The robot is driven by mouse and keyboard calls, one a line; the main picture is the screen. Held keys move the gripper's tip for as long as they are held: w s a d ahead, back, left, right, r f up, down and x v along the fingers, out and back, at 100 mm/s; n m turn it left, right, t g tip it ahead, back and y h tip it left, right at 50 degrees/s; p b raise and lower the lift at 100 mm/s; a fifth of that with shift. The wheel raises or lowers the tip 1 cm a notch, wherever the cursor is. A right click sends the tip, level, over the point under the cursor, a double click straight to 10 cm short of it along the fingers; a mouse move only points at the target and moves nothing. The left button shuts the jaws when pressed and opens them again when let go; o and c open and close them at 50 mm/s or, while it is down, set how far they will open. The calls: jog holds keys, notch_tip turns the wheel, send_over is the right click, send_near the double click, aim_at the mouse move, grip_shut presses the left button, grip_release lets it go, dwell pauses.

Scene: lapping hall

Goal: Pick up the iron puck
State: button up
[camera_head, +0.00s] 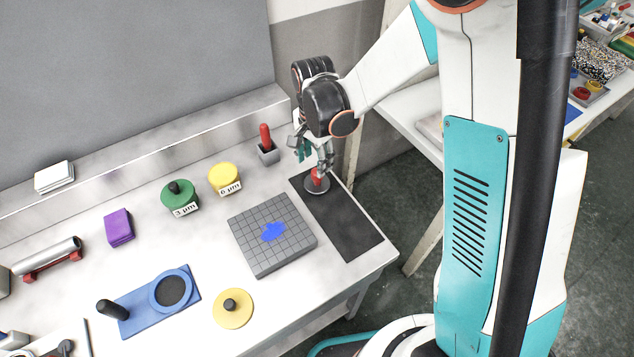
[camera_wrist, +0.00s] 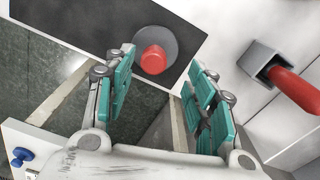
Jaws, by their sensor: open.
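The iron puck is a grey disc (camera_head: 317,187) with a red knob on top, lying on the far end of a black mat (camera_head: 345,222) at the bench's right side. It also shows in the wrist view (camera_wrist: 174,42), with the knob facing the camera. My gripper (camera_head: 317,164) is open, just above the puck, its tips near the red knob. In the wrist view the teal finger pads (camera_wrist: 160,68) stand apart on either side of the knob, with nothing held between them. I cannot tell whether a finger touches it.
A grey holder (camera_head: 268,154) with a red handle stands behind and left of the gripper. A gridded grey plate (camera_head: 262,252) with a blue smear lies left of the mat. The mat's near part is clear.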

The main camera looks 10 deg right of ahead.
jog(key=f, duration=0.1)
jog(key=f+b, duration=0.1)
jog(key=f, duration=0.1)
jog(key=f+b, duration=0.1)
jog(key=f, duration=0.1)
jog(key=shift+s+d+f, duration=0.15)
jog(key=shift+s+d, duration=0.1)
jog(key=shift+d, duration=0.05)
grip_shut()
